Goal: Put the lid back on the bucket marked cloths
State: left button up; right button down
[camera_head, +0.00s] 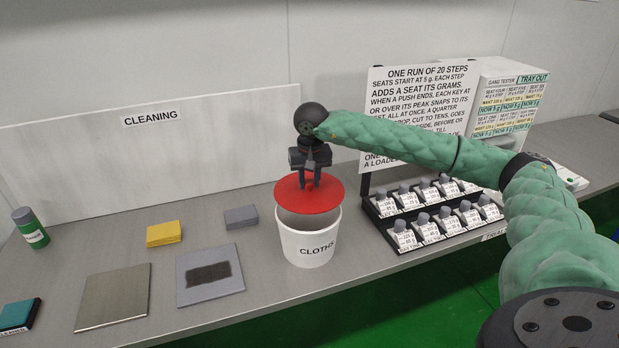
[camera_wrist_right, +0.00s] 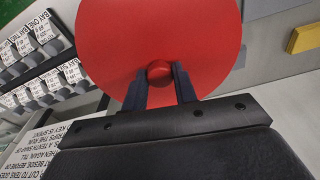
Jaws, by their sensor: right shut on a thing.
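The white bucket marked CLOTHS (camera_head: 307,247) stands upright on the grey counter in the head view. The round red lid (camera_head: 300,204) is held above its mouth, and a dark gap shows between lid and rim at the front. My right gripper (camera_head: 310,184) is shut on the lid's red knob from above. The right wrist view shows the same lid (camera_wrist_right: 195,40) with its knob (camera_wrist_right: 159,72) between the two fingertips of my right gripper (camera_wrist_right: 160,82). The lid hides most of the bucket's opening. My left gripper is not in view.
A rack of labelled keys (camera_head: 430,222) stands close to the bucket's right, with a printed sign (camera_head: 408,95) behind it. A yellow sponge stack (camera_head: 164,234), a grey block (camera_head: 241,217) and a pad with a dark patch (camera_head: 209,275) lie to the left.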

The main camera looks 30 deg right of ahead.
aim_at(309, 191)
notch_tip(309, 191, down, 2)
jog(key=shift+w+a+f, duration=0.1)
jog(key=shift+a, duration=0.05)
jog(key=shift+f, duration=0.65)
jog(key=shift+f+b, duration=0.7)
jog(key=shift+b, duration=0.2)
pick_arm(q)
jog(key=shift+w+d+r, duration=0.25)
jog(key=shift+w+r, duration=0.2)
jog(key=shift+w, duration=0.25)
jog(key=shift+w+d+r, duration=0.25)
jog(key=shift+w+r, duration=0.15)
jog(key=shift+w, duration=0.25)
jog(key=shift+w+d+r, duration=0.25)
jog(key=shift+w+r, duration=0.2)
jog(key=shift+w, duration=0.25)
pick_arm(e)
jog(key=shift+f, duration=0.3)
jog(key=shift+b, duration=0.3)
pick_arm(q)
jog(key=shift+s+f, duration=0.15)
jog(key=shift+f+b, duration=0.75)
jog(key=shift+b, duration=0.05)
